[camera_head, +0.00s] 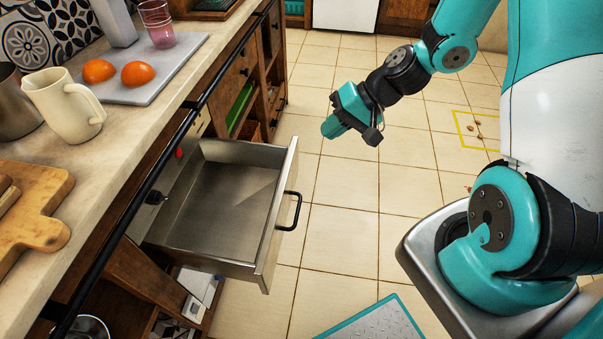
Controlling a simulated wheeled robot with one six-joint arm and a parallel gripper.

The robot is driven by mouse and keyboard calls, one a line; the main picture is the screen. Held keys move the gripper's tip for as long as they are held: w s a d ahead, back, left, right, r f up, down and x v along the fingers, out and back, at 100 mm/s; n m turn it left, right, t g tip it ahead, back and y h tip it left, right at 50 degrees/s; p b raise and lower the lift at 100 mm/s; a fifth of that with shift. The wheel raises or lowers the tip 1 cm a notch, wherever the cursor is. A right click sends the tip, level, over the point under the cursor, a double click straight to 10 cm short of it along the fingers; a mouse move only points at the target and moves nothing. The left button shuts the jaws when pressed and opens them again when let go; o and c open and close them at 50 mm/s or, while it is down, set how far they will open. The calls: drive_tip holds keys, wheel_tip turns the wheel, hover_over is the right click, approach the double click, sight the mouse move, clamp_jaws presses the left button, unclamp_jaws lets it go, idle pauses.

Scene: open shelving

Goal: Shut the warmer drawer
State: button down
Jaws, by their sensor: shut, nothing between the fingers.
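The warmer drawer (222,206) is pulled out from under the counter on the left. It is a shallow metal box and looks empty. Its front panel carries a black bar handle (294,211) facing right. My gripper (332,127) is in the air over the tiled floor, up and to the right of the drawer front and apart from it. Its teal fingers are shut with nothing between them. The face behind the drawer has a black knob (155,197) and a red button (179,153).
A black rail (215,82) runs along the counter edge. On the counter (40,157) are a cream jug (62,108), oranges on a grey board (160,80) and a wooden board (40,215). A yellow square (460,132) with small brown bits lies farther right.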

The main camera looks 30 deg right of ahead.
drive_tip(key=d+f+m+t+b, duration=0.2)
drive_tip(key=d+f+m, duration=0.25)
drive_tip(key=f, duration=0.45)
approach(292, 166)
wheel_tip(292, 166, down, 4)
drive_tip(key=a, duration=0.1)
drive_tip(key=w+a, duration=0.1)
drive_tip(key=a, duration=0.1)
drive_tip(key=shift+w+a+n, duration=0.3)
drive_tip(key=shift+w+n, duration=0.05)
drive_tip(key=shift+w+a, duration=0.3)
drive_tip(key=shift+a, duration=0.1)
